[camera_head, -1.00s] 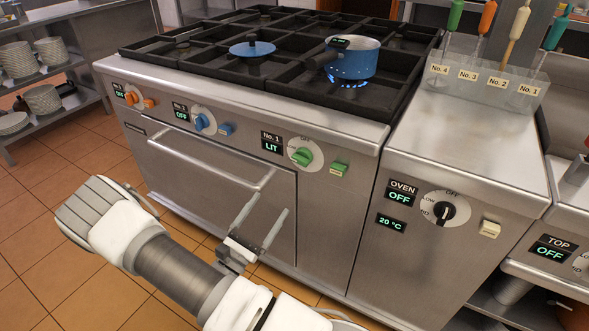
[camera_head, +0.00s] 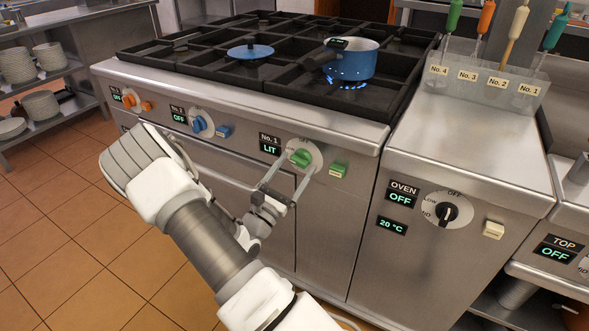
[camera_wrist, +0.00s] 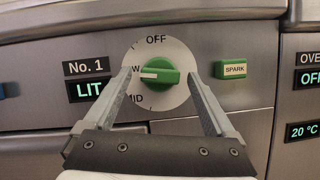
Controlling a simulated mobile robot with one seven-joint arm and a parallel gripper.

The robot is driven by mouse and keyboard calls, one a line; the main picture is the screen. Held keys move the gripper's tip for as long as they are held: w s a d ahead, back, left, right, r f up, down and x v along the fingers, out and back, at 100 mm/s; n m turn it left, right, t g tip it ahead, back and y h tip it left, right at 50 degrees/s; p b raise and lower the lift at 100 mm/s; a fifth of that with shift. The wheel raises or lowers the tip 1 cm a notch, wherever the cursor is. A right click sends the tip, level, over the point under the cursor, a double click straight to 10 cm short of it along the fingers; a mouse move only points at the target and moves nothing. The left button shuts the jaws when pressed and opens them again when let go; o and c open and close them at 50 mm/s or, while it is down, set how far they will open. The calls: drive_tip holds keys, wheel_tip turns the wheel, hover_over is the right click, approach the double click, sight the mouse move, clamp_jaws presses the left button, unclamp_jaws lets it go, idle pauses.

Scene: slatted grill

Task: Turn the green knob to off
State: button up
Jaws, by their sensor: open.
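The green knob (camera_head: 301,159) sits on a pale round dial on the stove's front, beside a display (camera_head: 270,145) reading LIT under the label No. 1. In the wrist view the green knob (camera_wrist: 158,76) has a white mark on its left side, pointing left near a partly hidden label ending in W. OFF (camera_wrist: 156,39) is printed at the top of the dial. My gripper (camera_head: 285,172) is open, with its two fingers just in front of the dial. In the wrist view my gripper (camera_wrist: 163,70) has one finger on each side of the knob, apart from it.
A green SPARK button (camera_wrist: 235,70) is right of the dial. A blue pot (camera_head: 350,60) stands over a blue flame (camera_head: 347,84). The blue knob (camera_head: 200,123) is to the left, the black oven knob (camera_head: 446,213) to the right.

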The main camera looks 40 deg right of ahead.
drive_tip(key=shift+c, duration=0.2)
drive_tip(key=c, duration=1.3)
drive_tip(key=shift+c, duration=0.2)
drive_tip(key=shift+m, duration=0.6)
drive_tip(key=m+g, duration=0.1)
drive_tip(key=m, duration=0.1)
drive_tip(key=m+g, duration=0.1)
drive_tip(key=m, duration=0.1)
drive_tip(key=shift+w+a+r+g+p, duration=0.1)
drive_tip(key=shift+w+g+p, duration=0.05)
drive_tip(key=shift+g+p, duration=0.25)
drive_tip(key=m+g, duration=0.1)
drive_tip(key=m, duration=0.2)
drive_tip(key=m+g, duration=0.1)
drive_tip(key=m, duration=0.2)
drive_tip(key=shift+w+r+y, duration=0.1)
drive_tip(key=shift+w+y, duration=0.05)
drive_tip(key=shift+y, duration=0.15)
drive_tip(key=m+g+y, duration=0.1)
drive_tip(key=m, duration=0.3)
drive_tip(key=shift+a+g, duration=0.1)
drive_tip(key=shift+g, duration=0.3)
drive_tip(key=shift+r+m+y, duration=0.2)
drive_tip(key=shift+m+y, duration=0.7)
drive_tip(key=shift+m, duration=1.3)
drive_tip(key=shift+w, duration=0.1)
